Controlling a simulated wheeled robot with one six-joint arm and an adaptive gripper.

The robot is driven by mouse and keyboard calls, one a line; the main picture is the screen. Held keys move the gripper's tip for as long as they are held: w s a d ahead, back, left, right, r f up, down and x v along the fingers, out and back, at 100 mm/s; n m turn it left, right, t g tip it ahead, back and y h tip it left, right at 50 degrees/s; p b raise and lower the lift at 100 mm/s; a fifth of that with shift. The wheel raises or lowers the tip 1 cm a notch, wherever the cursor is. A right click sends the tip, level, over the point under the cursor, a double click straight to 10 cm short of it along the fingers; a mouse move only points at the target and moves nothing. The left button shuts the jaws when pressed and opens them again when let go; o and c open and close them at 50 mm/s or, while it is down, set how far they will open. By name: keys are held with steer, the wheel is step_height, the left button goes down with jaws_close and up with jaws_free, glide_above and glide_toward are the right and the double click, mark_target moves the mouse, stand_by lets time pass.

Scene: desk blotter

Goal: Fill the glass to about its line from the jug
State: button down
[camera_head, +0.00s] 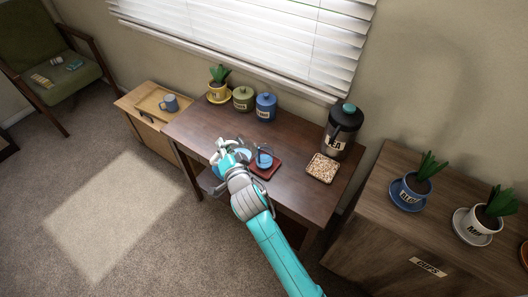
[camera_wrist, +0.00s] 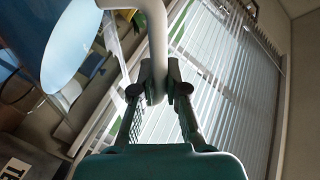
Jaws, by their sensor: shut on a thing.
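My gripper (camera_head: 232,155) is shut on the white handle of the jug (camera_wrist: 156,40), above the front of the dark desk. In the wrist view the handle passes between both fingertips, and a pale blue oval part of the jug lies to its left. In the head view the jug is mostly hidden by my gripper. A small blue-tinted vessel, apparently the glass (camera_head: 265,160), stands on a red tray (camera_head: 273,172) just right of my gripper. Its line and fill level are too small to tell. A thin pale streak beside the jug in the wrist view is unclear.
A dark urn labelled TEA (camera_head: 342,130) stands at the desk's right, behind a square dish of pale bits (camera_head: 323,168). A blue lidded jar (camera_head: 266,107), a green jar (camera_head: 243,99) and a yellow-potted plant (camera_head: 218,88) line the back. The desk's left middle is clear.

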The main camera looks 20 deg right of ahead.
mark_target(212, 159)
steer(key=shift+w+d+r+m+p, duration=0.1)
steer(key=shift+d+r+m+p, duration=0.45)
steer(key=shift+r, duration=0.2)
stand_by(2.7)
steer(key=shift+s+a+f+n, duration=0.15)
steer(key=shift+a+f+n, duration=0.7)
steer(key=shift+f, duration=0.1)
steer(key=shift+s+a+f+n, duration=0.15)
steer(key=shift+a+f+n, duration=0.65)
steer(key=shift+f, duration=0.1)
steer(key=shift+s+a+f+n+t+h, duration=0.1)
steer(key=shift+a+f+n+t+h, duration=0.1)
steer(key=shift+a+n, duration=0.35)
steer(key=shift+s+a+f+n+t+h, duration=0.15)
steer(key=shift+a+n, duration=0.2)
steer(key=shift+a, duration=0.25)
steer(key=a+f+n+b, duration=0.2)
steer(key=a+f+n, duration=0.2)
steer(key=n, duration=0.1)
steer(key=shift+s+a+f+t, duration=0.15)
steer(key=shift+s+a+t, duration=0.2)
steer(key=shift+t, duration=0.1)
steer(key=shift+h, duration=0.25)
steer(key=shift+d, duration=0.1)
